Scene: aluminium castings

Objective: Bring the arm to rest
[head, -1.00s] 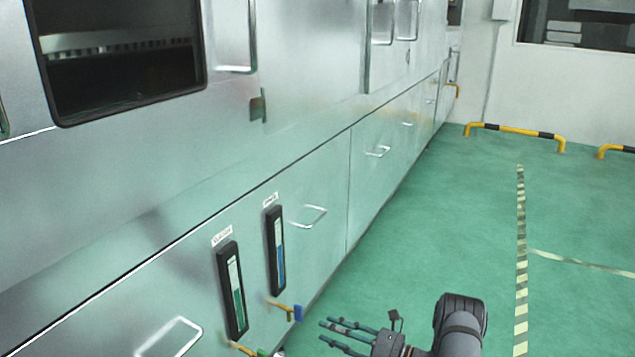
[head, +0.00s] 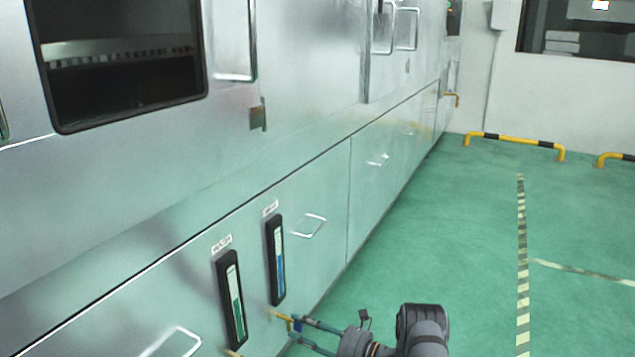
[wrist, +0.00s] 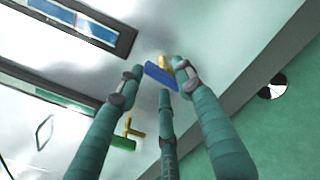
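My three-fingered gripper (head: 294,328) is at the lower front of the metal cabinet, by a brass valve (head: 279,315) with a blue handle (head: 298,326). In the wrist view, my gripper (wrist: 157,72) has its fingers spread, with the blue handle (wrist: 160,77) between the fingertips. I cannot tell whether any finger touches it. The fingers partly hide the handle in the head view. A second valve with a green handle (wrist: 122,143) shows left of the middle finger.
Two level gauges, one green (head: 232,300) and one blue (head: 276,260), are on the cabinet front (head: 330,180) above the valves. Wire door handles (head: 309,226) stick out. Green floor (head: 450,220) to the right is open, with yellow-black barriers (head: 515,141) by the far wall.

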